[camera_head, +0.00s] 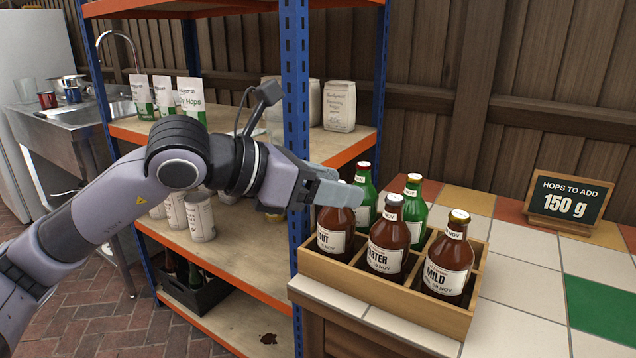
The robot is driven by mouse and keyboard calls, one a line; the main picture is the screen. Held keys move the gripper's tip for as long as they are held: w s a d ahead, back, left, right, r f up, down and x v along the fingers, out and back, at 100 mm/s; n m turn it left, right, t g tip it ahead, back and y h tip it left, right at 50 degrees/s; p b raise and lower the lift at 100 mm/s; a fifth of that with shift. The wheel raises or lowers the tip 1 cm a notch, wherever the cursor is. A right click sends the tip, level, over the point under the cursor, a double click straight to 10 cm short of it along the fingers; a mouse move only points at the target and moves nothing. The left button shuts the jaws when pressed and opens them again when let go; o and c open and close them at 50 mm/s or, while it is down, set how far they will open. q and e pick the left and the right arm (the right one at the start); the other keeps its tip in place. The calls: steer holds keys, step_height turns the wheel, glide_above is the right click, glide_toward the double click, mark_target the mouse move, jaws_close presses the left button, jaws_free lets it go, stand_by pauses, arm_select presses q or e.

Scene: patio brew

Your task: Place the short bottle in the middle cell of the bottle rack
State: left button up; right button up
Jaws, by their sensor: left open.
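A wooden bottle rack (385,301) stands on the tiled counter. Its front row holds brown bottles: stout (334,240) at left, porter (388,250) in the middle and mild (447,268) at right. Two green bottles, one at left (367,200) and one at right (412,215), stand behind them; whether they are inside the rack is hidden. I cannot tell which bottle is the short one. My left gripper (338,188) is open at the top of the stout bottle, hiding its cap; contact is unclear. My right gripper is not in view.
A blue-and-orange shelf (296,120) stands just left of the rack, with bags, cans and a black crate (195,290). A chalkboard sign (567,203) stands at the back right. Counter right of the rack (520,305) is clear. A sink (90,110) is at far left.

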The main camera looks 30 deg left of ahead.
arm_select(q)
steer(key=shift+v, duration=1.1)
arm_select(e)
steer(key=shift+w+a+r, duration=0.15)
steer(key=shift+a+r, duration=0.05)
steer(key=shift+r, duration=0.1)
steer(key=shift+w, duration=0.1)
